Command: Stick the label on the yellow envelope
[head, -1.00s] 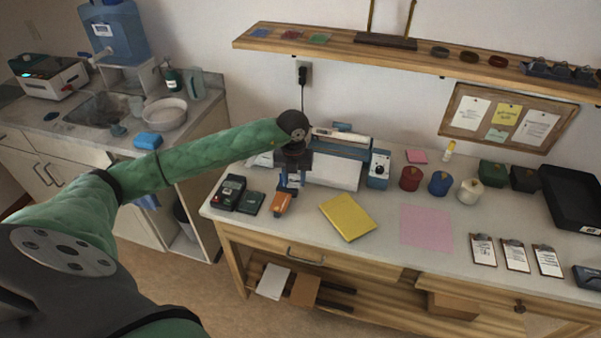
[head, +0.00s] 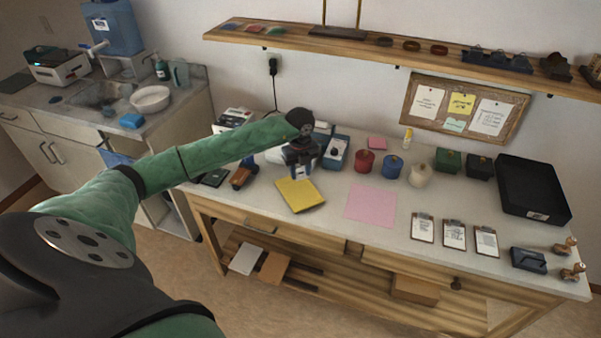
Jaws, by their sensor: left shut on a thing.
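The yellow envelope (head: 299,197) lies flat on the white worktop, near the middle of the head view. My left gripper (head: 302,172) is just above the envelope's far edge, pointing down. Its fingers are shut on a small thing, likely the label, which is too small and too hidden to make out. I cannot tell whether it touches the envelope. An orange and dark hand-held device (head: 243,173) lies left of the envelope, partly behind my left arm. My right gripper is not in view.
A pink sheet (head: 371,204) lies right of the envelope. Behind stand red (head: 365,161), blue (head: 393,168) and white (head: 419,176) pots. Clipboards (head: 454,233) and a black tray (head: 533,188) are further right. A wooden shelf (head: 420,58) hangs above.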

